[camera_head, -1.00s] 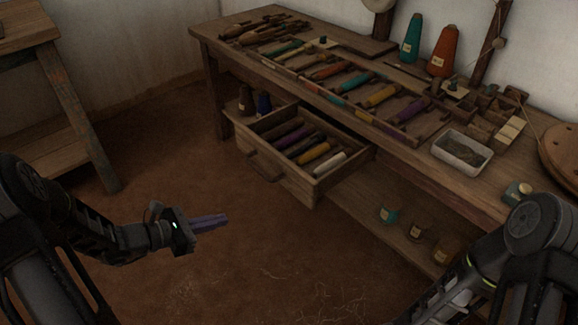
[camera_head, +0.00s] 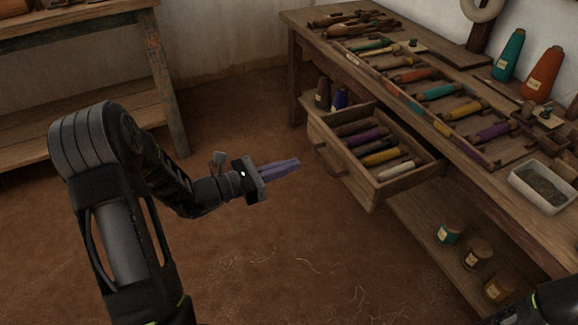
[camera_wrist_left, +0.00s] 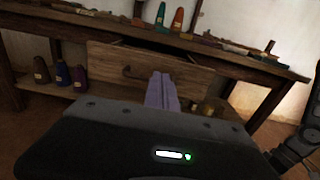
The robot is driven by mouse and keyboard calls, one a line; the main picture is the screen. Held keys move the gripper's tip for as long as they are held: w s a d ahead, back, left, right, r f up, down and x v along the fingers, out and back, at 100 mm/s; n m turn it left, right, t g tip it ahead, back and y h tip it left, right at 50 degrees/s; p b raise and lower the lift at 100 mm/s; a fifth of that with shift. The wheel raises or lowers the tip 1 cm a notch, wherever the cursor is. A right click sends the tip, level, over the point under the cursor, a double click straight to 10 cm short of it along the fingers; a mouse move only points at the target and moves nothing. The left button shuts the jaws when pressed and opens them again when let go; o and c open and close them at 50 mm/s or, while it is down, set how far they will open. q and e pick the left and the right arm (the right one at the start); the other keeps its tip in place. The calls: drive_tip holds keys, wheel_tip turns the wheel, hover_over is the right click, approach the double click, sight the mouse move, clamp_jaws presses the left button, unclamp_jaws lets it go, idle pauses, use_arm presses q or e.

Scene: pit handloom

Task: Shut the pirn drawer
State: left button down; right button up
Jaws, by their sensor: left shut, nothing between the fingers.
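The pirn drawer (camera_head: 343,170) stands pulled out from under the wooden bench, with several coloured pirns lying in it. Its front with a handle (camera_head: 325,160) faces my left gripper. My left gripper (camera_head: 297,163) is shut and empty, its purple fingers pointing at the drawer front from a short way to the left. In the left wrist view the drawer front (camera_wrist_left: 185,74) is ahead, partly covered by the fingers (camera_wrist_left: 161,90). I cannot tell in either view whether the fingertips touch it. Part of my right arm shows at the lower right; its gripper is out of view.
The bench top (camera_head: 500,170) holds pirns, cones and a white tray (camera_head: 540,187). Several jars (camera_head: 447,232) stand on the lower shelf, and dark bobbins (camera_head: 322,92) stand beside the drawer. Another wooden table (camera_head: 165,95) is at the left. The floor before the drawer is clear.

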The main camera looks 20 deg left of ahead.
sight(340, 149)
use_arm(q)
drive_tip(key=b+x, duration=0.3)
drive_tip(key=x, duration=0.8)
drive_tip(key=shift+w, duration=0.1)
drive_tip(key=shift+w+d, duration=0.1)
use_arm(e)
drive_tip(key=f, duration=0.3)
drive_tip(key=shift+w+f, duration=0.3)
use_arm(q)
drive_tip(key=b+x, duration=0.1)
drive_tip(key=x, duration=1.1)
drive_tip(key=shift+w+d+f+b, duration=0.1)
drive_tip(key=shift+w+d+b, duration=0.15)
drive_tip(key=shift+w+b, duration=0.05)
drive_tip(key=x, duration=0.5)
drive_tip(key=shift+w+d, duration=0.2)
drive_tip(key=shift+w, duration=0.15)
drive_tip(key=shift+w+d, duration=0.35)
use_arm(e)
drive_tip(key=shift+w+d+f, duration=0.75)
drive_tip(key=shift+w+f, duration=0.25)
drive_tip(key=shift+w, duration=0.1)
use_arm(q)
drive_tip(key=shift+a, duration=0.1)
